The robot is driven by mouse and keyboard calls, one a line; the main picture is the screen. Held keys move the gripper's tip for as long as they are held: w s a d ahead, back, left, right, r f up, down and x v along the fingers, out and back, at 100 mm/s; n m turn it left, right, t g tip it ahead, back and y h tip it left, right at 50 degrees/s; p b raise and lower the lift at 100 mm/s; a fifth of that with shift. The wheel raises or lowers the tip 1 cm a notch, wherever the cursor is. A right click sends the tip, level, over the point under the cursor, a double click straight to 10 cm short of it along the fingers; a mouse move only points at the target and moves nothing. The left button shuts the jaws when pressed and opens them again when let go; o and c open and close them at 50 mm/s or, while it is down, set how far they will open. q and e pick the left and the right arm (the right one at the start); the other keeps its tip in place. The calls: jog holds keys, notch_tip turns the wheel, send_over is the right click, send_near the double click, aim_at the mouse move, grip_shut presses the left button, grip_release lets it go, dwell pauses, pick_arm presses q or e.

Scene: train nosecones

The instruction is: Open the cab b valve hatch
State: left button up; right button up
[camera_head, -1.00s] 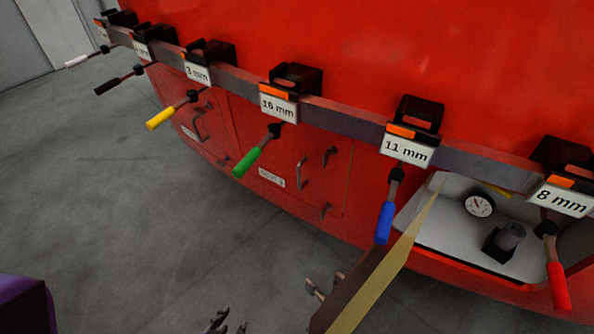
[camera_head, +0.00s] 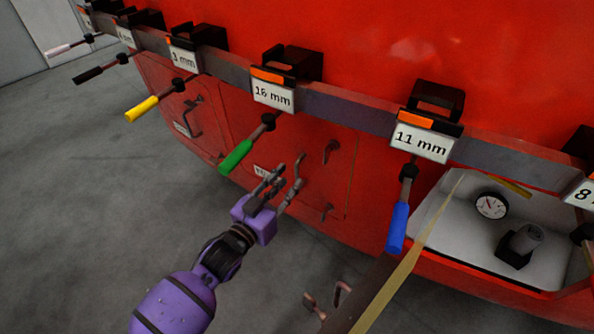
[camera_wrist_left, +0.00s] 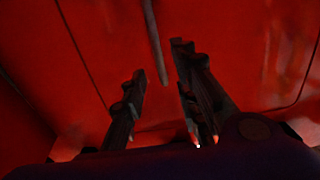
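A closed red hatch (camera_head: 322,178) sits in the middle of the lower nosecone. It has a bar handle (camera_head: 298,166) and two small latches, an upper one (camera_head: 331,151) and a lower one (camera_head: 327,210). Its small white label is partly covered by my gripper and too small to read. My left gripper (camera_head: 279,187) is in front of this hatch at the handle. In the left wrist view, its dark fingers are apart, with the grey handle bar (camera_wrist_left: 155,45) ahead in the gap between them. I cannot tell whether they touch it. My right gripper is not in view.
A rail with labelled tool holders crosses above; the green-handled tool (camera_head: 236,157) hangs close to my left gripper, the blue one (camera_head: 397,228) further right. At right, an open compartment (camera_head: 450,240) shows a gauge (camera_head: 491,205). Another closed hatch (camera_head: 172,110) is left.

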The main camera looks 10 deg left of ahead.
aim_at(296, 173)
pick_arm(q)
jog(key=x, duration=0.5)
jog(key=shift+w, duration=0.15)
grip_shut()
